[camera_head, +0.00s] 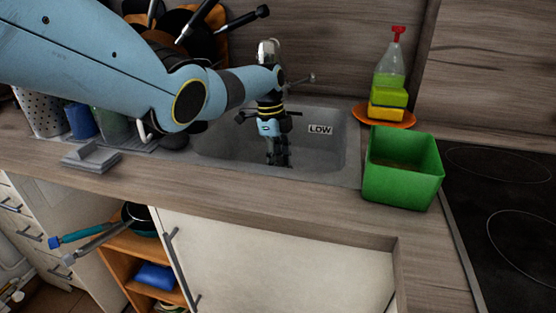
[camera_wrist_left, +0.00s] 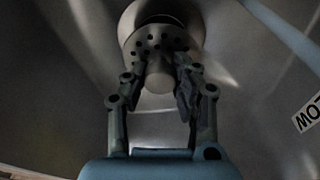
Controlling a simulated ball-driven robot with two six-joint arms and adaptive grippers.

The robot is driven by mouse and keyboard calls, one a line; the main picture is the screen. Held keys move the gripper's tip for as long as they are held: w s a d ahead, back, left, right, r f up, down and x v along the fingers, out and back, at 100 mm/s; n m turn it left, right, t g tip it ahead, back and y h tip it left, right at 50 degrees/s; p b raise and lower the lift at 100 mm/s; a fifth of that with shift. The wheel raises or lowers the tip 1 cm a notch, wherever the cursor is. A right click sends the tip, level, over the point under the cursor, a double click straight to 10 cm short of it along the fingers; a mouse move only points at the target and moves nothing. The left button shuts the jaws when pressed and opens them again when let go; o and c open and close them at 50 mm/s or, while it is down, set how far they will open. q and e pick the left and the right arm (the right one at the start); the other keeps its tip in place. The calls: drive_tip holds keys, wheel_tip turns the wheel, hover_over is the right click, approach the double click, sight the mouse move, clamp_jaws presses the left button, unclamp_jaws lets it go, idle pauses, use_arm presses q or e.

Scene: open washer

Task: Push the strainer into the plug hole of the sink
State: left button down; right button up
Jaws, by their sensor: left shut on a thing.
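My left gripper (camera_head: 278,158) reaches down into the grey sink (camera_head: 225,143). In the left wrist view the left gripper (camera_wrist_left: 160,88) has its fingers on both sides of the knob of the strainer (camera_wrist_left: 150,45), shut on it. The strainer is a pale disc with dark holes. It is at the round plug hole (camera_wrist_left: 135,18), overlapping its rim; I cannot tell how deep it sits. In the head view the strainer and plug hole are hidden behind the gripper and arm. My right gripper is not in view.
A label reading LOW (camera_head: 320,130) is on the sink wall. A green box (camera_head: 403,170) stands right of the sink, with a soap bottle (camera_head: 390,68) and sponges (camera_head: 388,104) on an orange dish (camera_head: 408,120) behind it. A grey holder (camera_head: 91,157) lies left.

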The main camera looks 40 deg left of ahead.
use_arm(q)
drive_tip(key=shift+f+b, duration=1.55)
drive_tip(key=shift+f, duration=0.3)
drive_tip(key=c, duration=1)
unclamp_jaws()
drive_tip(key=shift+o, duration=0.2)
drive_tip(key=r+p, duration=0.2)
drive_tip(key=r, duration=0.1)
drive_tip(key=r+p, duration=0.2)
drive_tip(key=shift+s+a, duration=0.1)
drive_tip(key=shift+a, duration=0.3)
wheel_tip(320, 180, up, 12)
drive_tip(key=a, duration=0.1)
drive_tip(key=shift+s+a, duration=0.15)
drive_tip(key=shift+a, duration=0.25)
